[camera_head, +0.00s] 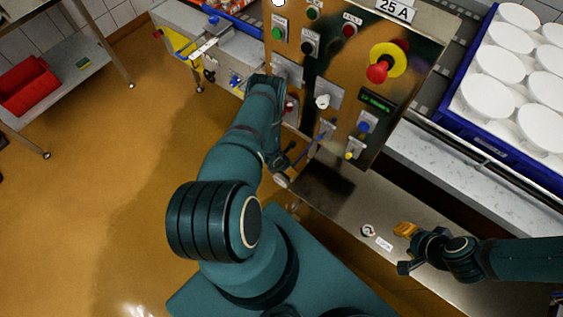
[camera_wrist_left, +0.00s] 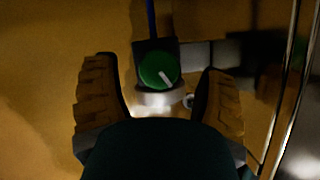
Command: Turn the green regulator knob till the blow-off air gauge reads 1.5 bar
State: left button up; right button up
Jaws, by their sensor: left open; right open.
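The green regulator knob (camera_wrist_left: 158,70) shows in the left wrist view, with a white pointer slanting down to the right. My left gripper (camera_wrist_left: 160,88) is open, with one finger on each side of the knob and visible gaps between. In the head view my left arm hangs down in front of the control panel (camera_head: 337,70), its gripper (camera_head: 282,166) low at the panel's left edge; the green regulator knob is hidden there. I cannot make out the blow-off gauge or its reading. My right gripper (camera_head: 404,250) is open above the steel bench at the lower right.
A red and yellow emergency button (camera_head: 379,71) and several switches stick out from the panel. A blue tray (camera_head: 464,128) of white moulds stands at the upper right. A steel bench (camera_head: 335,215) runs below the panel. A red bin (camera_head: 28,86) sits at the far left. Open floor lies left.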

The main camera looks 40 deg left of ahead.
pick_arm(q)
jog(key=v, duration=1)
jog(key=shift+w+d, duration=0.1)
jog(key=shift+d, duration=0.05)
jog(key=d+m+h, duration=0.1)
jog(key=d, duration=0.2)
jog(key=s+d+r+m+g+h+b, duration=0.1)
jog(key=d+m, duration=0.1)
jog(key=d, duration=0.1)
jog(key=d+m+g+h+b, duration=0.1)
jog(key=d+m, duration=0.1)
jog(key=d, duration=0.1)
jog(key=shift+s+r, duration=0.15)
jog(key=shift+r, duration=0.15)
jog(key=s+d+r+m+b, duration=0.1)
jog(key=d+r+m+b, duration=0.3)
jog(key=d+m, duration=0.5)
jog(key=d+r+m+b, duration=0.5)
jog(key=d+r+m, duration=0.2)
jog(key=m, duration=1.1)
jog(key=shift+s+d+r+g, duration=0.3)
jog(key=shift+s+d, duration=0.1)
jog(key=shift+d, duration=0.8)
jog(key=o, duration=0.5)
